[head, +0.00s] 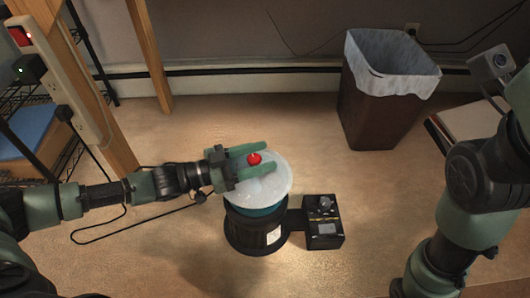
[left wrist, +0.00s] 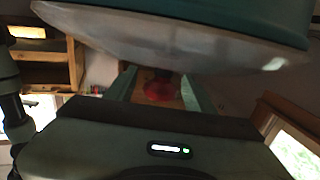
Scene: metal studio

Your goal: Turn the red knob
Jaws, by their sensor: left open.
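A small round red knob (head: 254,159) sits on a pale, translucent round top (head: 275,188) of a dark cylindrical device (head: 250,232). My left gripper (head: 265,158) reaches in from the left over this top. Its two green fingers are apart, one on each side of the knob. In the left wrist view the red knob (left wrist: 160,88) shows between the two fingers. I cannot tell whether either finger touches it. My right arm is at the right of the head view, but I cannot make out its gripper.
A black control box (head: 323,232) with a dial is joined to the device's right side. A lined brown waste bin (head: 372,115) stands behind, to the right. A power strip (head: 55,75) on a wooden post and a wire shelf are at the left. A black cable crosses the surface.

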